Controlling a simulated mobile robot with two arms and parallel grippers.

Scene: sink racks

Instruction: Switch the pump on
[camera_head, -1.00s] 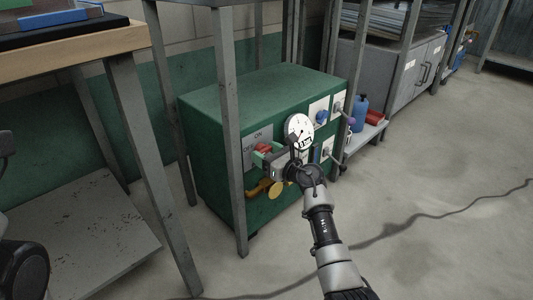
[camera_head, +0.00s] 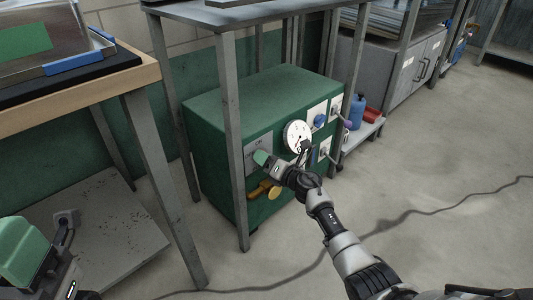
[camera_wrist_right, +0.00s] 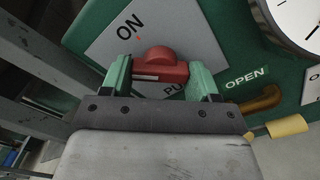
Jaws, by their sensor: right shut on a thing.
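The red pump switch (camera_wrist_right: 160,66) sits on a light plate (camera_wrist_right: 97,48) marked ON, with part of a word starting "PU" below, on the front of the green cabinet (camera_head: 265,92). My right gripper (camera_head: 263,157) is at this plate. In the right wrist view, its two green fingers (camera_wrist_right: 160,82) stand on either side of the red switch and are shut on it. In the head view the gripper hides the switch. I cannot tell exactly where the switch points. My left gripper (camera_head: 25,252) shows partly at the lower left, away from the cabinet; its jaws are unclear.
A round white gauge (camera_head: 297,136), a blue knob (camera_head: 319,120) and a yellow handle (camera_head: 266,190) are close by on the cabinet front. A grey rack leg (camera_head: 233,140) stands before the cabinet. A wooden table (camera_head: 120,85) is at left. Floor at right is clear, with a cable.

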